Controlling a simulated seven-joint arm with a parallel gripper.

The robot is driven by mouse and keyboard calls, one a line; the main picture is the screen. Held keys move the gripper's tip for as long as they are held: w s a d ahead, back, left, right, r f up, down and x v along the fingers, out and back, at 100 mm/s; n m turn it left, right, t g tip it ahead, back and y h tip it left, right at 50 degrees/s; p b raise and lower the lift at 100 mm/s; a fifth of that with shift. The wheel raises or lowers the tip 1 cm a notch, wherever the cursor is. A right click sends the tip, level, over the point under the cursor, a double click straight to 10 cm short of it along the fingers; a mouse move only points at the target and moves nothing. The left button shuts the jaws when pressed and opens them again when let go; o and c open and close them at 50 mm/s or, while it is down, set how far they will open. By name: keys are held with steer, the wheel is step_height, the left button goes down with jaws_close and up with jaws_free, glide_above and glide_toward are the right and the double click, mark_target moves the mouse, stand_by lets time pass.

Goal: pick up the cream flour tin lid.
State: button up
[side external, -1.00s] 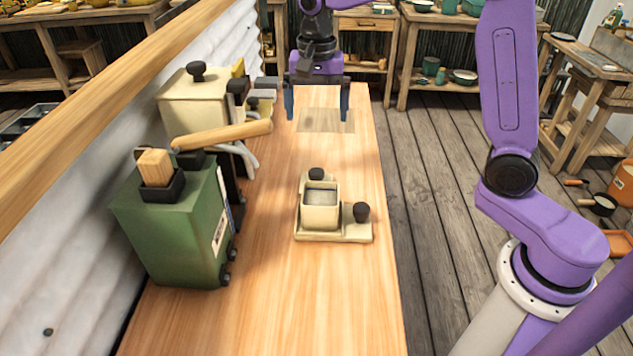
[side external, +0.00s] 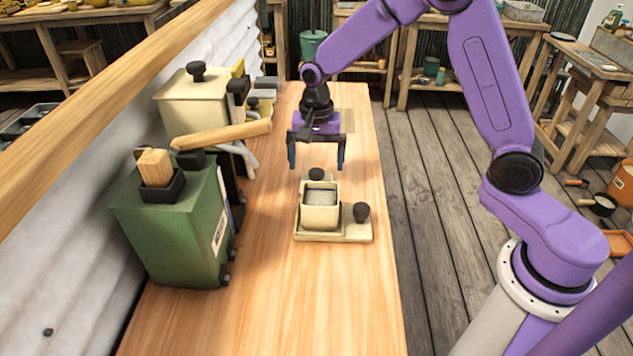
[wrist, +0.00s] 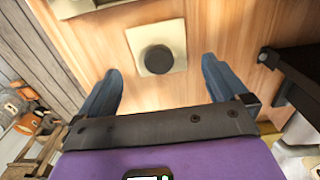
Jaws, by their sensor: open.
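In the wrist view a square cream lid (wrist: 175,38) with a round black knob (wrist: 157,59) lies on the wooden bench, ahead of and between my fingertips. In the side view a black knob (side external: 316,174) shows just behind an open cream tin (side external: 320,216); what is under the knob is mostly hidden by the tin. A flat cream piece with another black knob (side external: 361,212) lies at the tin's right. My gripper (side external: 316,166) is open and empty, pointing down above and slightly behind the tin. It also shows in the wrist view (wrist: 160,75).
A green canister (side external: 175,230) with a wooden handle stands at the left, against the corrugated wall. A larger cream container (side external: 190,103) and dark fittings stand behind it. The bench (side external: 330,300) is clear in front of the tin and drops to the floor at right.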

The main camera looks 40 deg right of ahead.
mark_target(316, 171)
step_height(316, 171, down, 5)
steer(key=shift+s+r, duration=0.1)
steer(key=shift+s, duration=0.05)
steer(key=c, duration=0.9)
steer(key=shift+c, duration=0.2)
steer(key=shift+a+r, duration=0.1)
steer(key=shift+r, duration=0.6)
steer(key=s+d+r, duration=0.3)
steer(key=s+r, duration=0.9)
steer(key=s, duration=0.1)
steer(key=w+a+r, duration=0.1)
steer(key=w+a, duration=0.3)
steer(key=a, duration=0.6)
steer(key=shift+r, duration=0.2)
